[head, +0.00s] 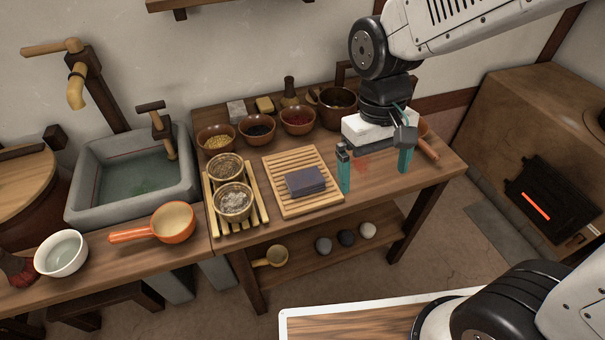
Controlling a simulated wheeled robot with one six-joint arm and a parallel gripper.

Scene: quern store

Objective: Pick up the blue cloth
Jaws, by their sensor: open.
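A folded blue-grey cloth (306,181) lies on the slatted wooden board (283,164) on the wooden table. My gripper (375,174) hangs over the right part of the table, to the right of the cloth. Its two teal-tipped fingers are spread wide, with nothing between them. The left finger is close to the board's right edge, and the cloth lies just to its left. I cannot tell how high the fingertips are above the table.
Two sieve-topped bowls (233,201) stand on a slatted rack left of the board. Several brown bowls (257,128) line the back. A stone sink (136,181) and an orange ladle (160,226) are further left. A reddish patch (361,166) marks the table between my fingers.

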